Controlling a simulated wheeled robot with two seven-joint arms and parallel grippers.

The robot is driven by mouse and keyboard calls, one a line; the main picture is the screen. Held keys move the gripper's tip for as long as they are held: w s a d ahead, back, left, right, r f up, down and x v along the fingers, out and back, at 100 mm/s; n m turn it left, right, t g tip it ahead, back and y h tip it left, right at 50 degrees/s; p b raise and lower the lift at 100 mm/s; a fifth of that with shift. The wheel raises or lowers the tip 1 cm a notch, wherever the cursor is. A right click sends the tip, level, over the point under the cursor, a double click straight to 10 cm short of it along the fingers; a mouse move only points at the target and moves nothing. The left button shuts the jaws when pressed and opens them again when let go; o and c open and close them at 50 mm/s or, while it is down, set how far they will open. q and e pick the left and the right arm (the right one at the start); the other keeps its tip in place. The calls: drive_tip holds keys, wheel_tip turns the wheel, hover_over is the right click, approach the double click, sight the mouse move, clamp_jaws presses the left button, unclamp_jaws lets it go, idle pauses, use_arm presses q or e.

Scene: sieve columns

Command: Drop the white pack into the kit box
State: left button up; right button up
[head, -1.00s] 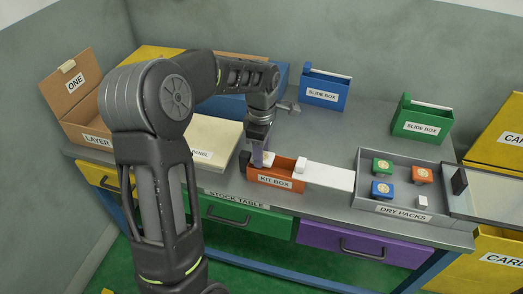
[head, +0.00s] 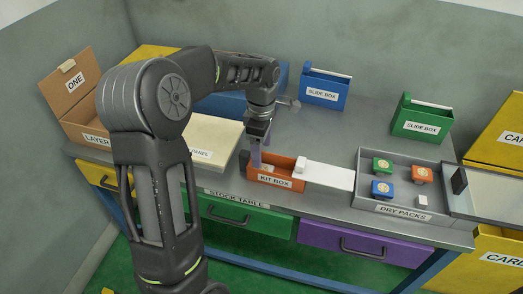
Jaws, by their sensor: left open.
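The orange kit box (head: 282,183) stands on the table with its white slide lid (head: 330,178) drawn out to the right, so its left part is uncovered. My left gripper (head: 261,158) points down over that uncovered left part, its purple fingers open. A small pale shape (head: 267,168) shows low inside the box beside the fingers; it appears to be the white pack, partly hidden by the box wall. Another white pack (head: 422,201) lies in the grey dry packs tray (head: 404,209). My right gripper is not in view.
The tray also holds green (head: 381,166), orange (head: 421,174) and blue (head: 381,188) packs. Blue (head: 321,92) and green (head: 416,123) slide boxes stand behind. A cream panel (head: 212,143) lies left of the kit box. The table between kit box and slide boxes is clear.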

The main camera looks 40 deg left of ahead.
use_arm(q)
wheel_tip(320, 180, up, 7)
idle(0.3)
drive_tip(key=shift+f, duration=0.15)
idle(0.7)
